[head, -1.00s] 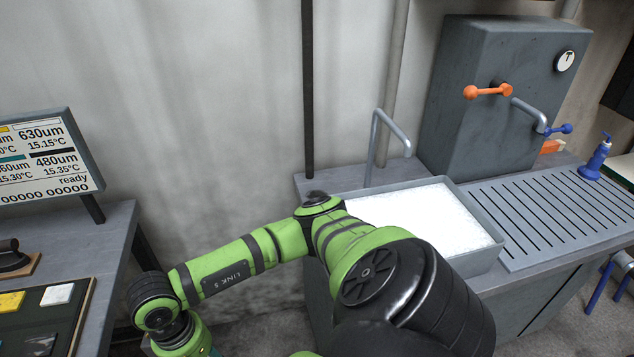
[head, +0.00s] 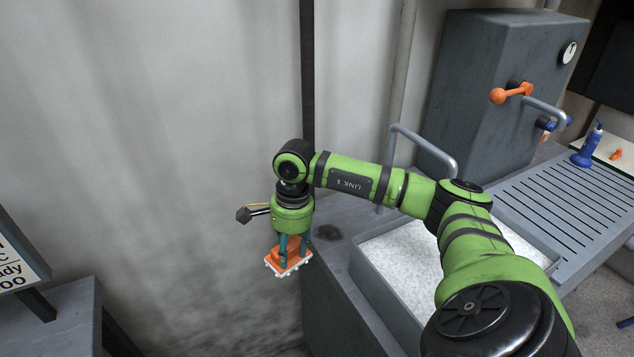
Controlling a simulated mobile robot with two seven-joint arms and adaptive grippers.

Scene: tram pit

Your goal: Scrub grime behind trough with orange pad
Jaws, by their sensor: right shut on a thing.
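My right gripper (head: 290,245) points down, its fingers shut on an orange pad (head: 287,262) with a pale underside. It holds the pad just left of the grey counter's edge in the picture. A dark grime patch (head: 327,232) shows on the counter top to the right of the pad, apart from it in the picture. The trough (head: 377,298) is a grey basin filled with white foam, right of the grime; my right arm covers part of it. My left gripper is out of view.
A bent grey pipe (head: 425,145) rises behind the trough. A grey cabinet (head: 485,80) with an orange lever (head: 510,93) stands at the back. A slotted drainboard (head: 560,205) and a blue bottle (head: 588,148) are at right.

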